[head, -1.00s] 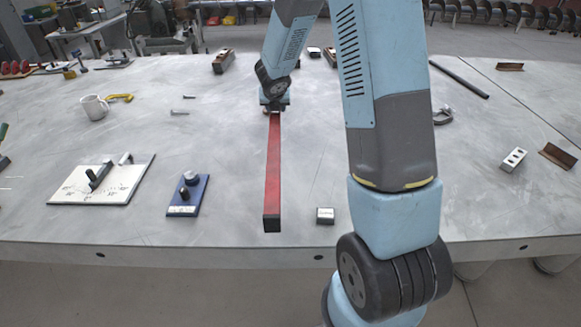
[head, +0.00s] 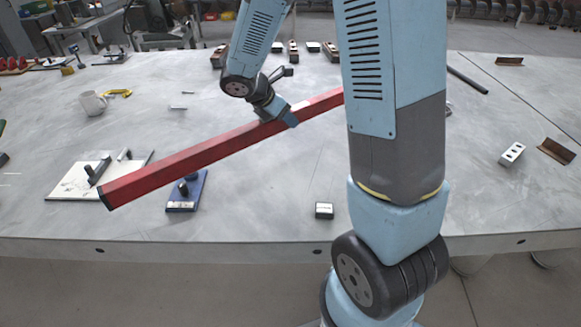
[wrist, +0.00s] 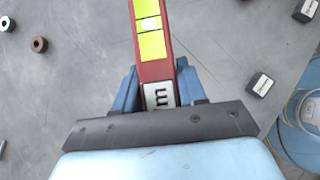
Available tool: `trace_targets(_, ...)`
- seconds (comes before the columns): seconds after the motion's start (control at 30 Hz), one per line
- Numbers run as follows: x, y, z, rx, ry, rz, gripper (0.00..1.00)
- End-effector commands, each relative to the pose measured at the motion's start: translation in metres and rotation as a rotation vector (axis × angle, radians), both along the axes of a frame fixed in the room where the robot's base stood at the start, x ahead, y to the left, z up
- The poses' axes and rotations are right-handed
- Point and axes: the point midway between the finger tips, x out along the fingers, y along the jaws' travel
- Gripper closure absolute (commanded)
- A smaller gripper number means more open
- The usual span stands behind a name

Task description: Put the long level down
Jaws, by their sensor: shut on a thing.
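The long level (head: 190,157) is a red bar with dark end caps. In the head view it slants from the lower left, above the white board and the blue block, up to the right behind my arm. Its right end is hidden there. My gripper (head: 277,117) is shut on it near its middle. The level appears raised above the table.
The grey table (head: 260,210) has a white board (head: 70,185) and a blue block with knobs (head: 187,205) at front left. A small metal block (head: 324,210) stands at front centre. A mug (head: 93,103) and yellow clamp (head: 117,93) are at left. A drilled block (head: 512,154) is at right.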

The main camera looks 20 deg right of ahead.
Motion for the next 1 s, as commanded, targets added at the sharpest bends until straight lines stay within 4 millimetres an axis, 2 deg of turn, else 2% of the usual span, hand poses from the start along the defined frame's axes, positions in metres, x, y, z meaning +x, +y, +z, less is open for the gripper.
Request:
trace_targets(0.03,-0.024,0.003,0.004,-0.002,-0.001,-0.086,1.00)
trace_targets(0.1,-0.057,0.006,0.008,-0.002,-0.002,-0.212,1.00)
trace_targets(0.3,-0.136,0.014,0.017,-0.001,-0.002,-0.489,1.00)
trace_targets(0.4,-0.162,0.018,0.020,-0.001,-0.002,-0.575,1.00)
trace_targets(0.5,-0.178,0.021,0.022,0.000,-0.002,-0.629,1.00)
trace_targets(0.67,-0.178,0.020,0.020,-0.001,0.000,-0.660,1.00)
trace_targets(1.0,-0.125,0.006,-0.005,-0.001,0.001,-0.660,1.00)
